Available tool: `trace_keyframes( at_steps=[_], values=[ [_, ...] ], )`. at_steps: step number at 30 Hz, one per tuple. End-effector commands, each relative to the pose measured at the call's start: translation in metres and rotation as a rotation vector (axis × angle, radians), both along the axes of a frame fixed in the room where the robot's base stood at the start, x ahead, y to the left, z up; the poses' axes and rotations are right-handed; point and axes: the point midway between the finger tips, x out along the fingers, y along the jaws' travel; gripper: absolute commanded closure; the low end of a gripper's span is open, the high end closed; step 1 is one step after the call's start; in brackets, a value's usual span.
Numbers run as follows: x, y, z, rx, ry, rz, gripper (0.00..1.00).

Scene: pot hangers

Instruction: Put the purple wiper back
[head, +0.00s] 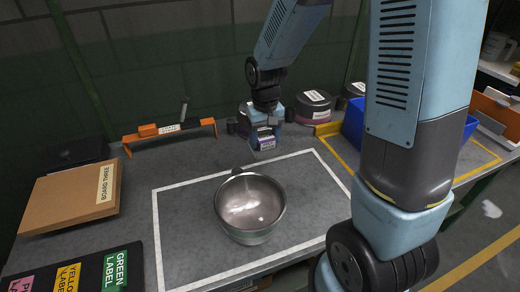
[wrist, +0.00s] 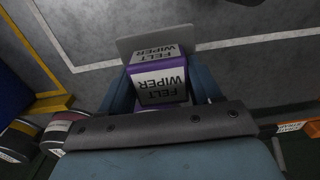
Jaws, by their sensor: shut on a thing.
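The purple wiper (head: 267,142), with a white label reading FELT WIPER, is held in my gripper (head: 265,133) above the far side of the table. In the wrist view the wiper (wrist: 159,82) sits between the two blue fingers of my gripper (wrist: 160,98). A flat grey plate (wrist: 155,43) shows at the wiper's far edge. The wiper appears to be clear of the table, but its exact height is hard to tell.
A metal pot (head: 250,207) stands inside the white taped outline. An orange rack (head: 170,132) stands at the back left. Dark round tins (head: 313,106) and a blue bin (head: 355,122) stand at the back right. A brown board (head: 75,197) lies at the left.

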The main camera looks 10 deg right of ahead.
Motion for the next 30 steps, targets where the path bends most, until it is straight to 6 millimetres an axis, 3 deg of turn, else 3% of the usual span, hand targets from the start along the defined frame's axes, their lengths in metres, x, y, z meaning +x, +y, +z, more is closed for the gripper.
trace_keyframes(
  at_steps=[12, 22, 30],
  values=[
    [0.041, 0.003, -0.048, 0.0, 0.002, -0.001, 0.75],
    [0.052, 0.004, -0.061, 0.0, 0.002, -0.001, 0.75],
    [0.052, 0.004, -0.091, 0.0, 0.002, -0.001, 0.75]
  ],
)
